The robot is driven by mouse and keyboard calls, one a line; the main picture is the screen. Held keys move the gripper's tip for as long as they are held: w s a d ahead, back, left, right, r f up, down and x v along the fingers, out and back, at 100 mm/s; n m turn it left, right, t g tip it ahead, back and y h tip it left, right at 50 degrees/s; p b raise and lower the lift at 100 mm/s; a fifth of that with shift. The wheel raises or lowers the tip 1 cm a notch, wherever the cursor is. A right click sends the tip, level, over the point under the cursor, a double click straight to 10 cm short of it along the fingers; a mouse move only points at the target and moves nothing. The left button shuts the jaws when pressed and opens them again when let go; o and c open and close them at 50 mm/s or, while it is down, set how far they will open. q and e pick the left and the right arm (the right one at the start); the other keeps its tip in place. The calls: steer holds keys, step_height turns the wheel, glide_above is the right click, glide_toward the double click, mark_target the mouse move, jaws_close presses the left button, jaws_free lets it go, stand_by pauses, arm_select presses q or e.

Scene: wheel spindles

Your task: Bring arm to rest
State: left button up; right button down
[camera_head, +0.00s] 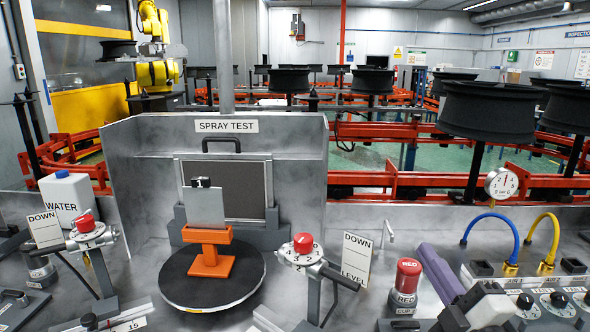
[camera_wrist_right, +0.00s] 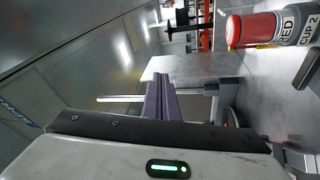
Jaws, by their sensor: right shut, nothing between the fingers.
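My right gripper (camera_head: 428,252) is at the lower right of the head view, its purple fingers pointing up and to the left. The fingers are together with nothing between them. In the right wrist view the same purple fingers (camera_wrist_right: 160,80) stand side by side in the middle, beyond the pale gripper body. The gripper is just right of the red-topped cup (camera_head: 405,283) and appears apart from it. How high the fingers are above the bench is hard to tell. My left gripper does not show.
The red cup also shows in the right wrist view (camera_wrist_right: 256,28). Left of it are a LEVEL/DOWN card (camera_head: 357,259) and a red-knobbed dial (camera_head: 303,246). An orange stand (camera_head: 208,262) sits on a black turntable (camera_head: 180,288). Blue (camera_head: 490,217) and yellow hoses (camera_head: 545,217) and gauges lie right.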

steer(key=s+d+f+m+g+h, duration=0.25)
steer(key=s+f+m+g, duration=0.35)
steer(key=f, duration=0.4)
steer(key=s+d+f+m+g+h, duration=0.1)
steer(key=s+f+m+g+h, duration=0.2)
steer(key=s+f+m, duration=0.45)
steer(key=s+a+f+m+g+y, duration=0.1)
steer(key=s+a+f+g, duration=0.3)
steer(key=s, duration=0.5)
steer(key=s+a+f+g+y, duration=0.2)
steer(key=s+f+g, duration=0.3)
steer(key=s, duration=0.5)
steer(key=w+a+f+t+y, duration=0.1)
steer(key=w+a+f+t, duration=0.1)
steer(key=f, duration=0.4)
steer(key=w+a+f+t, duration=0.2)
steer(key=a+f+t, duration=0.1)
steer(key=f, duration=0.4)
steer(key=shift+w+f+t+y, duration=0.3)
steer(key=shift+w+t+y, duration=0.05)
steer(key=shift+t, duration=0.25)
steer(key=shift+d, duration=0.1)
